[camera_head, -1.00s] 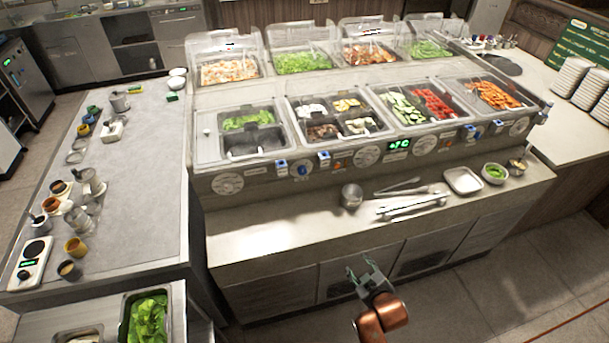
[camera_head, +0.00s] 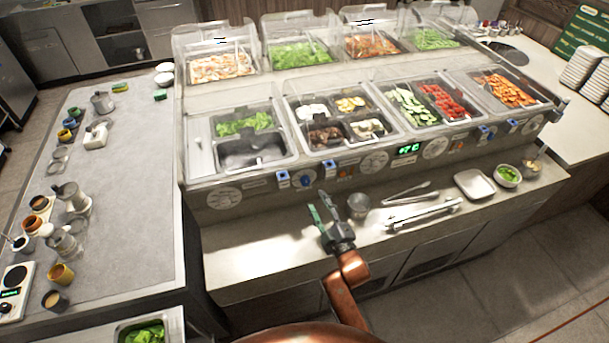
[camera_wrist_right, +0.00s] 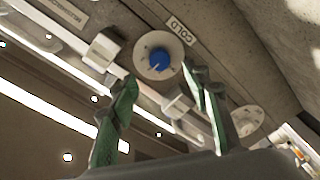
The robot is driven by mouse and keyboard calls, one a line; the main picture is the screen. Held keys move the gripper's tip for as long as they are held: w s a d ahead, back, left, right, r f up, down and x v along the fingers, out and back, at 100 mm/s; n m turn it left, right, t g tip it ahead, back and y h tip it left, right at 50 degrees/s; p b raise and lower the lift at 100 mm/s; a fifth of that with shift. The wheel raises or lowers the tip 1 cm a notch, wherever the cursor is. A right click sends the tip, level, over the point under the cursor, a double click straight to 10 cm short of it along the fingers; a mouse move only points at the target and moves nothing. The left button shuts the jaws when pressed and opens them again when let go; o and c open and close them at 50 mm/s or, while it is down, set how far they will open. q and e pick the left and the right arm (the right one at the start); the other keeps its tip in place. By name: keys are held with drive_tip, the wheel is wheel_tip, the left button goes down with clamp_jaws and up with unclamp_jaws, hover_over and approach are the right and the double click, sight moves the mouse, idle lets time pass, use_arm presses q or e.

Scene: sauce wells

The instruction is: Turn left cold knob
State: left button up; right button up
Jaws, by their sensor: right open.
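The left cold knob is a blue knob on a round white dial (camera_head: 303,179), on the left part of the counter's front panel. In the right wrist view the knob (camera_wrist_right: 158,59) shows face-on beside a "COLD" label (camera_wrist_right: 181,31). My right gripper (camera_head: 326,203) is in front of and below the panel, above the steel ledge. Its fingers are open and empty. In the right wrist view the fingertips (camera_wrist_right: 160,78) point toward the knob, which appears between and beyond them; they look apart from it. My left gripper is not in view.
A metal cup (camera_head: 358,206) stands on the ledge just right of my gripper, with tongs (camera_head: 424,215) and a white tray (camera_head: 474,185) farther right. Small brackets (camera_wrist_right: 103,50) flank the knob. The ledge's left part (camera_head: 250,240) is clear.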

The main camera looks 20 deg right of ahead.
sight(307, 183)
drive_tip(key=w, duration=0.5)
drive_tip(key=w+a, duration=0.1)
drive_tip(key=w, duration=0.1)
drive_tip(key=shift+w+r, duration=0.1)
drive_tip(key=shift+w, duration=0.65)
drive_tip(key=shift+c, duration=0.2)
drive_tip(key=c, duration=0.6)
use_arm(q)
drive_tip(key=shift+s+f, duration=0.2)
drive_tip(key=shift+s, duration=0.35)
use_arm(e)
drive_tip(key=c, duration=0.5)
